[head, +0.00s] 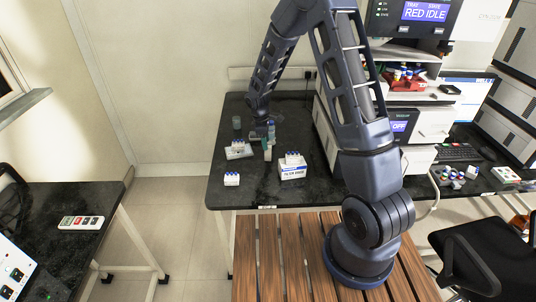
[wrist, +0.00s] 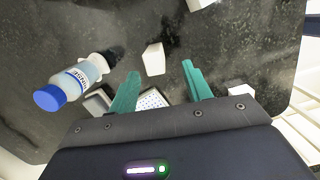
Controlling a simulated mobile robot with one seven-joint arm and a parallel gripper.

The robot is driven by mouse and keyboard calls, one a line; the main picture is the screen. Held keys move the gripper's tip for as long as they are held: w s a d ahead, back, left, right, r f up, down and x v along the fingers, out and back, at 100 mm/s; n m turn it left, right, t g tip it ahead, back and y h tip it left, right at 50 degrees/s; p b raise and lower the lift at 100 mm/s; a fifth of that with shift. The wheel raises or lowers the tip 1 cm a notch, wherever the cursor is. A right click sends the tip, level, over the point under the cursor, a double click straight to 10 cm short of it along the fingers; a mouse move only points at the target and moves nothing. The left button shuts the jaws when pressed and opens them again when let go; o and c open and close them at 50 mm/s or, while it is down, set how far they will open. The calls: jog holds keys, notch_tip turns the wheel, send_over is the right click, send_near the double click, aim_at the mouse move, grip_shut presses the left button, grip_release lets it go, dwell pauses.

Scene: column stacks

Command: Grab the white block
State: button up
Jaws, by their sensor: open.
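A small plain white block (wrist: 154,59) stands on the dark bench top in the wrist view, just beyond the fingertips and roughly between their lines. My gripper (wrist: 160,70) is open, with its two teal fingers apart and nothing held between them. In the head view my gripper (head: 268,143) is low over the bench, near a white rack (head: 238,151). I cannot pick out the white block with certainty in the head view.
Other white pieces are at the top (wrist: 198,4) and right (wrist: 240,90).

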aim_at(269, 152)
jog(key=shift+w+d+f, duration=0.1)
jog(key=shift+d+f, duration=0.15)
jog(key=shift+f, duration=1.05)
jog(key=shift+w+d+f, duration=0.1)
jog(key=shift+d+f, duration=0.1)
jog(key=shift+f, duration=1.1)
jog(key=shift+w+d+f, duration=0.1)
jog(key=shift+d+f, duration=0.15)
jog(key=shift+f, duration=1.05)
jog(key=c, duration=1)
jog(key=shift+r, duration=0.1)
jog(key=shift+c, duration=0.2)
